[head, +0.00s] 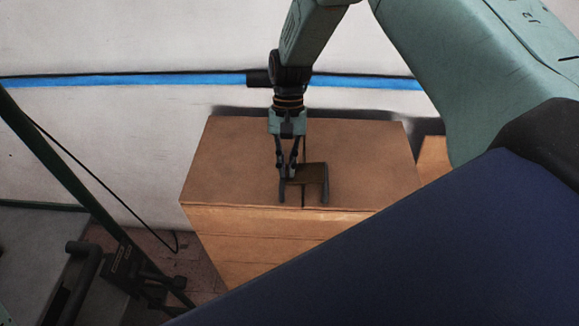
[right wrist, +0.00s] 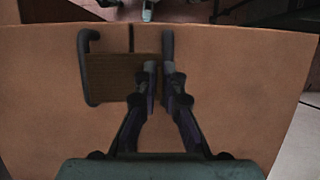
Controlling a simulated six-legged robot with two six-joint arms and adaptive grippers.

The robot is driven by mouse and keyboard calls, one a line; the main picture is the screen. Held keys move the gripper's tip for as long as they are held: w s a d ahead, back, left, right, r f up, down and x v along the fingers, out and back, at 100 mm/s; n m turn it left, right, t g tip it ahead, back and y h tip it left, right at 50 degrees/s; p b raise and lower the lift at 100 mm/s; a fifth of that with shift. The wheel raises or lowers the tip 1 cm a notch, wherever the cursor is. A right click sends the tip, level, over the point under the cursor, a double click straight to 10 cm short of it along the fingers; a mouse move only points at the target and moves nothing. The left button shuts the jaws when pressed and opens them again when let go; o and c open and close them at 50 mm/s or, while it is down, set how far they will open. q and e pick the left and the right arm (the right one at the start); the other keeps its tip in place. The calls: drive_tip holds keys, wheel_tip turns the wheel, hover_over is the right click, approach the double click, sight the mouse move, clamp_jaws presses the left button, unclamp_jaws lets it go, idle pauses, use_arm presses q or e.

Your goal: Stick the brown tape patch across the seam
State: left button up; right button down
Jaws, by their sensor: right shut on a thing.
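The brown tape patch (head: 314,172) has dark bars at its two ends and lies across or just above the seam (head: 303,197), a dark line on the cardboard box top (head: 235,160). My right gripper (head: 289,172) points down and is shut on one end bar of the patch. In the right wrist view, the fingers (right wrist: 161,85) close around the bar at the right end of the patch (right wrist: 120,76). The seam (right wrist: 131,38) shows beyond the patch. I cannot tell if the patch touches the box all along. My left gripper is not in view.
A dark blue surface (head: 450,250) hides the lower right. A dark-framed stand or cart (head: 120,262) with a bar is at the left. A second box (head: 433,157) stands at the right. The box top around the patch is clear.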

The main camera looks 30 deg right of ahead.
drive_tip(key=c, duration=2)
unclamp_jaws()
drive_tip(key=shift+x, duration=1.35)
drive_tip(key=shift+c, duration=0.2)
drive_tip(key=shift+d+f, duration=0.2)
drive_tip(key=shift+d, duration=0.25)
clamp_jaws()
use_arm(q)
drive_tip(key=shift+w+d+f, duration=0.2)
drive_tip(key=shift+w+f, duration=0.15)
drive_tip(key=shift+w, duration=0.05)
use_arm(e)
drive_tip(key=shift+w+f, duration=0.1)
use_arm(q)
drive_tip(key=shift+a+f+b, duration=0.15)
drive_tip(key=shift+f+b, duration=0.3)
drive_tip(key=shift+b, duration=0.1)
use_arm(e)
unclamp_jaws()
drive_tip(key=shift+w+a+f, duration=0.2)
drive_tip(key=shift+w+f, duration=0.1)
drive_tip(key=shift+w, duration=0.15)
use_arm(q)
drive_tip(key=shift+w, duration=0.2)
use_arm(e)
drive_tip(key=shift+w+d+f, duration=0.1)
drive_tip(key=shift+w+f, duration=0.05)
drive_tip(key=shift+w, duration=0.1)
